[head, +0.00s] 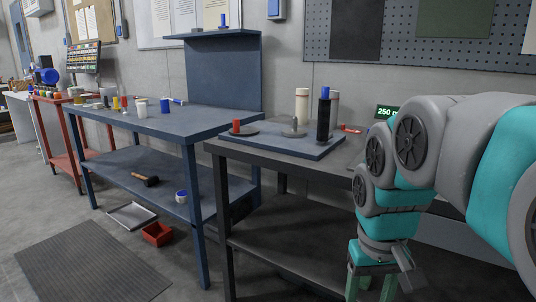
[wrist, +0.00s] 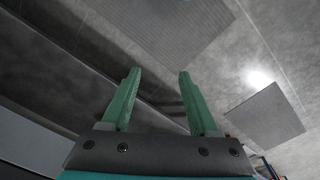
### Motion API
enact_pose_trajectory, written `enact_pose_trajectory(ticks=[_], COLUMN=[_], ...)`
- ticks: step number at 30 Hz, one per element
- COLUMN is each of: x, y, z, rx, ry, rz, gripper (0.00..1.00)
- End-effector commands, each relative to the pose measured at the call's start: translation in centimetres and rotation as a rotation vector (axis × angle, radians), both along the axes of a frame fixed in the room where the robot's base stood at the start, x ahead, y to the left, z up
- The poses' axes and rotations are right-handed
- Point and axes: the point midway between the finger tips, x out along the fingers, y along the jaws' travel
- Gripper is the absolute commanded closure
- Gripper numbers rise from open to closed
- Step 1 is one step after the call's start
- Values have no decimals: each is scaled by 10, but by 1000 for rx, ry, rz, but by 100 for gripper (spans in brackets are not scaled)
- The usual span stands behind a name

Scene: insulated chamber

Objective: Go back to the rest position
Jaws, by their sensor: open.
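My gripper (head: 372,284) hangs at the lower right of the head view, beside the dark table and pointing down. Its green fingers are cut off by the bottom edge there. In the wrist view my gripper (wrist: 158,88) shows two green fingers spread wide apart. Nothing is between them; behind them are the grey floor and a dark structure.
The dark table (head: 300,166) bears a blue board (head: 265,140) with several cylinders. A blue bench (head: 165,121) with cups stands left of it. A red bin (head: 157,234), a tray (head: 131,215) and a mat (head: 92,264) lie on the floor.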

Motion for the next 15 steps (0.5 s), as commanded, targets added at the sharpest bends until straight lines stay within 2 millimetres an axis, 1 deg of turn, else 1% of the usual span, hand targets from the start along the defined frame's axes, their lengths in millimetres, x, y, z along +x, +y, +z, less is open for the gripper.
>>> enact_pose_trajectory(ticks=[1,2,3,6,9,12,15], x=[-19,-28,-43,-77,-108,-132,-147], y=[3,5,7,11,13,15,16], z=[-15,-23,-35,-62,-86,-104,-116], rx=[0,3,7,12,16,23,27], ry=[23,34,54,95,129,158,174], rz=[3,4,5,1,-7,-14,-21], gripper=[39,39,39,39,39,39,39])
